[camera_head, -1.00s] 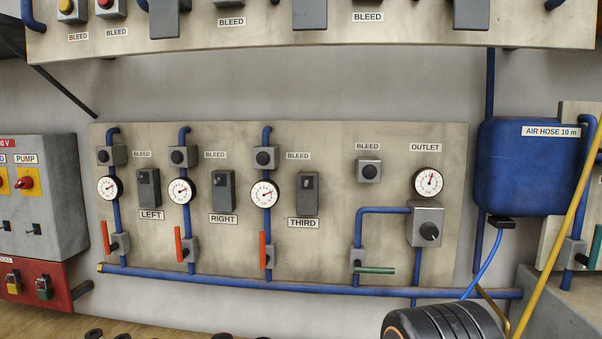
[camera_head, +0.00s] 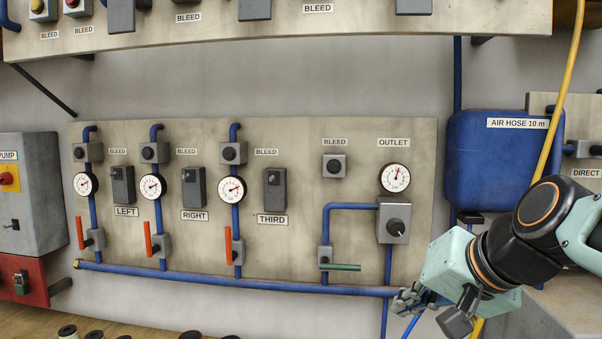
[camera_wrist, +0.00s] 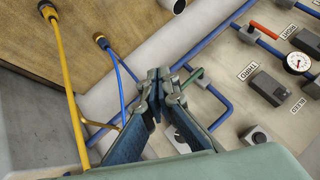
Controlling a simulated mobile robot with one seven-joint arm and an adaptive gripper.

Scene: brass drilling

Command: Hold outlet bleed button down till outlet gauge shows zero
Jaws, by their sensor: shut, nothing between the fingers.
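The outlet bleed button (camera_head: 334,165) is a black round knob on a small grey box under a BLEED label, on the right part of the wooden panel (camera_head: 290,215). The outlet gauge (camera_head: 395,178) is a white dial to its right; its red needle points near the top, and its numbers are too small to read. My gripper (camera_head: 408,300) is low and right of the button, in front of the blue pipe's right end, touching nothing I can make out. In the wrist view my gripper (camera_wrist: 158,85) has its fingertips together with nothing between them.
A grey regulator box with a black knob (camera_head: 394,226) sits below the gauge. A green lever (camera_head: 340,267) sticks out below the button. The blue air hose reel (camera_head: 495,165) and a yellow hose (camera_head: 563,90) are at the right. The space before the button is clear.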

